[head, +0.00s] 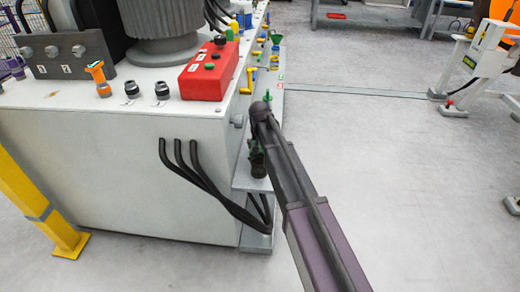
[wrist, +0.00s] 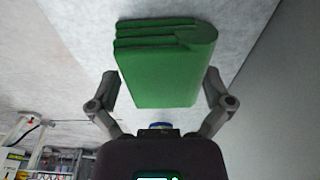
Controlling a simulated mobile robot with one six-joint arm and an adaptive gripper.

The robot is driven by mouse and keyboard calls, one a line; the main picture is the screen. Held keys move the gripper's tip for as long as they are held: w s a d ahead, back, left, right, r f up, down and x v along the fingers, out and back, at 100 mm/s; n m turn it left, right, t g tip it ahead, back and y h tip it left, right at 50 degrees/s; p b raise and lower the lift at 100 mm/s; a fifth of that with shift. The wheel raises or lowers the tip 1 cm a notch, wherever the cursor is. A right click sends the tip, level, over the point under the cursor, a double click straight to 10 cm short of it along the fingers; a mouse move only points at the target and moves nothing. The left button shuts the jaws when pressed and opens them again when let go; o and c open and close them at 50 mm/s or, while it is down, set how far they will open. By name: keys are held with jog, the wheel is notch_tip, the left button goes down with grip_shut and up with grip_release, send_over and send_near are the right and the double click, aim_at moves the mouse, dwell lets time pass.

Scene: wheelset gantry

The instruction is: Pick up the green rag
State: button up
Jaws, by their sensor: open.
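The green rag (wrist: 165,62) is a thick folded block with its layers showing at the top edge in the wrist view. My gripper (wrist: 161,82) is open, with one finger to the left of the rag and one to the right. The rag's near end lies between the fingers, with a visible gap on each side. In the head view my gripper (head: 257,160) is small and dark beside the machine, above a low ledge. My arm hides part of that area, and the rag cannot be made out clearly there.
The large white machine cabinet (head: 120,180) stands left of my arm, with black cables (head: 205,185) bending down its side. A red control box (head: 208,72) sits on top. A yellow post (head: 40,205) is at far left.

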jog(key=c, duration=0.9)
jog(key=shift+r, duration=0.15)
notch_tip(320, 180, up, 10)
jog(key=p, duration=1)
jog(key=shift+r, duration=0.1)
dwell(0.3)
jog(key=shift+o, duration=1.3)
jog(key=shift+p, duration=0.3)
jog(key=shift+c, duration=0.8)
notch_tip(320, 180, up, 29)
jog(key=p, duration=2.9)
